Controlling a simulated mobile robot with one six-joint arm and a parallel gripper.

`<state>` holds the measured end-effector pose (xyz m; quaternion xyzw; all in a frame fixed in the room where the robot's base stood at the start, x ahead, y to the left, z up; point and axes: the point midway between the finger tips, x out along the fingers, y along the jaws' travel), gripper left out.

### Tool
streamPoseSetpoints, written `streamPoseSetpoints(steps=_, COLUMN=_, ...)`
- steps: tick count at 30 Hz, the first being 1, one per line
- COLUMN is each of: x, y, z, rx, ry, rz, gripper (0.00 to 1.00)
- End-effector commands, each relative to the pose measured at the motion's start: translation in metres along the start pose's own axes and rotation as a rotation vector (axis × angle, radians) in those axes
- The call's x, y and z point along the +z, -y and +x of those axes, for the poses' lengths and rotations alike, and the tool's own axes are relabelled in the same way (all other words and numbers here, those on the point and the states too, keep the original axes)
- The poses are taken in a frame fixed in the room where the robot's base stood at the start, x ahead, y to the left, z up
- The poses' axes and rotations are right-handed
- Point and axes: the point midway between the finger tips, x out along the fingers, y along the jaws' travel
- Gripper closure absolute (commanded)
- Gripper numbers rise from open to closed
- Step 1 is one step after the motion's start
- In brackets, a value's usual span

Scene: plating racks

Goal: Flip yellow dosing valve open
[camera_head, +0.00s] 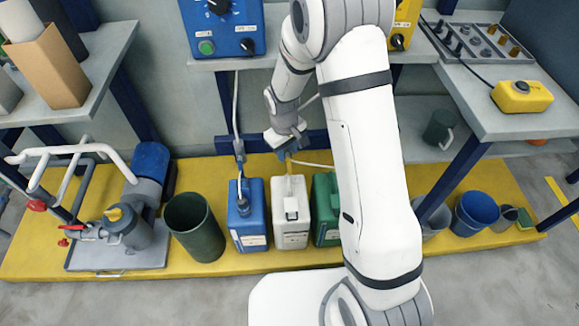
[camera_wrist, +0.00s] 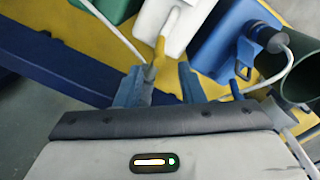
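A narrow yellow part, which looks like the dosing valve's lever (camera_head: 289,166), stands above the white canister (camera_head: 291,232) on the yellow platform. In the wrist view the yellow part (camera_wrist: 160,50) points toward my gripper (camera_wrist: 160,70), with a grey tip at its near end. My gripper's two blue fingers are apart, one on each side of that tip. I cannot tell whether either finger touches it. In the head view my gripper (camera_head: 287,148) is just above the yellow part, and its fingers are small there.
A blue canister (camera_head: 248,228) stands left of the white one and a green canister (camera_head: 324,205) right of it, partly behind my arm. A dark green bin (camera_head: 193,229) and a grey pump (camera_head: 131,226) are further left. Hoses run above the canisters.

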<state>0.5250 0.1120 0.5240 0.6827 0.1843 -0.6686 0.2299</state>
Motion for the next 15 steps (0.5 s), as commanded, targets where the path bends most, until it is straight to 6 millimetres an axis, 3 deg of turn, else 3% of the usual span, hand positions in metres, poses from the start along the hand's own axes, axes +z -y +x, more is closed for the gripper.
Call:
streamPoseSetpoints(steps=9, x=0.001, y=0.0, z=0.053, rx=-0.001, ry=0.002, rz=0.002, gripper=0.65)
streamPoseSetpoints(steps=15, x=0.001, y=-0.001, z=0.067, rx=0.0, ry=0.001, rz=0.002, gripper=0.65)
